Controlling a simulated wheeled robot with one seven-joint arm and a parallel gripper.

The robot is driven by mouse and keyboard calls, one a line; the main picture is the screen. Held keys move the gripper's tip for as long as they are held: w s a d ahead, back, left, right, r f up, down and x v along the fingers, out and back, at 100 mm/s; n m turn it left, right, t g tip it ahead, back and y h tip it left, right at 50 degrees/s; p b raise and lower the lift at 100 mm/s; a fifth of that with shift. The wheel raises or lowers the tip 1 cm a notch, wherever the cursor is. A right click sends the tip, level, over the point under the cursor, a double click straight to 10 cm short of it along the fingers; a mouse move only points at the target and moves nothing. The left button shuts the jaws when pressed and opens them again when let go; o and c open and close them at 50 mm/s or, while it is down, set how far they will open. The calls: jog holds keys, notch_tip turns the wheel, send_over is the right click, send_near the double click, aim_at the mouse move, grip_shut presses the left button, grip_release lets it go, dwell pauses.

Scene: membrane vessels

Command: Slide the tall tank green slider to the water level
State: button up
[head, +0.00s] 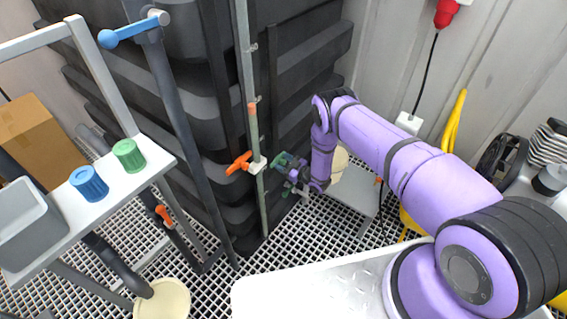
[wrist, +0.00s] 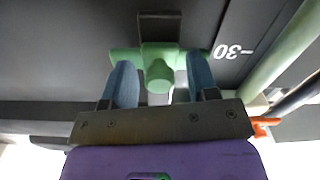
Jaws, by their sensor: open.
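The green slider (wrist: 158,72) sits on the dark face of the tall black tank (head: 185,75). In the wrist view its round knob lies between the two blue fingers of my gripper (wrist: 160,64). The fingers stand apart, one on each side of the knob, and gaps seem to show. In the head view my gripper (head: 291,170) is at the tank's lower right, and the slider (head: 283,158) shows as a small green piece, partly hidden by it. A greenish sight tube (head: 262,200) runs upright left of my gripper. I cannot clearly make out its water level.
An orange valve handle (head: 238,162) sticks out from the tube, close left of my gripper. A grey shelf (head: 130,185) with blue and green caps stands left. A grey pipe with blue handle (head: 135,29) rises between.

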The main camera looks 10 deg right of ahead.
aim_at(274, 89)
jog(key=c, duration=1)
notch_tip(274, 89, up, 34)
jog(key=shift+r, duration=0.1)
jog(key=o, duration=1)
jog(key=v, duration=1)
jog(key=shift+s+d, duration=0.2)
jog(key=shift+s, duration=0.1)
